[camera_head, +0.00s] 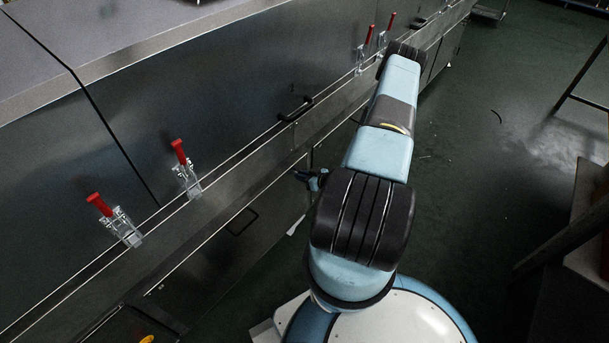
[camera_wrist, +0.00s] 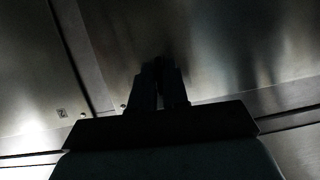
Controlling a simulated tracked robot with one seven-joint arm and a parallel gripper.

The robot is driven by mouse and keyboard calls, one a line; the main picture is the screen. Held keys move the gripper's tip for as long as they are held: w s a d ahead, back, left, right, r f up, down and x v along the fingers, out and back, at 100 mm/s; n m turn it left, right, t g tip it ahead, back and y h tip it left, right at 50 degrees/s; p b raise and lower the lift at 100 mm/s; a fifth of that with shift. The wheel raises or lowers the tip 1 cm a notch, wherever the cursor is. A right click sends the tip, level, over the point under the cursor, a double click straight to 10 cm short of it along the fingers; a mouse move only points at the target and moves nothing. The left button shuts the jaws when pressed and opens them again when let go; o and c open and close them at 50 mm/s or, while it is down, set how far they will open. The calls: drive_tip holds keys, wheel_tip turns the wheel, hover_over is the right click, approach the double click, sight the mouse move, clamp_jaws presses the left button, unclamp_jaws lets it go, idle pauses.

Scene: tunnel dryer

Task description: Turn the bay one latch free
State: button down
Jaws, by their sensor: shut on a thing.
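My gripper shows in the head view (camera_head: 305,177) as a small dark end left of my arm, close to the steel front of the dryer. In the wrist view its two dark fingers (camera_wrist: 158,78) are close together, pointing at the steel panel (camera_wrist: 225,55). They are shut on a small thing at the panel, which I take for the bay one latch. The fingers and the dark picture hide it, so its angle cannot be told.
Toggle clamps with red handles (camera_head: 182,158) (camera_head: 101,207) stand along the dryer's ledge, with more farther off (camera_head: 370,38). A black bar handle (camera_head: 296,110) is on the upper panel and another (camera_head: 241,221) lower down.

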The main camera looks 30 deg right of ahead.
drive_tip(key=shift+s+n, duration=0.1)
drive_tip(key=shift+n, duration=0.3)
idle(0.3)
drive_tip(key=c, duration=1.2)
unclamp_jaws()
drive_tip(key=v, duration=1.3)
drive_tip(key=shift+s+a+r, duration=0.1)
drive_tip(key=shift+s, duration=0.2)
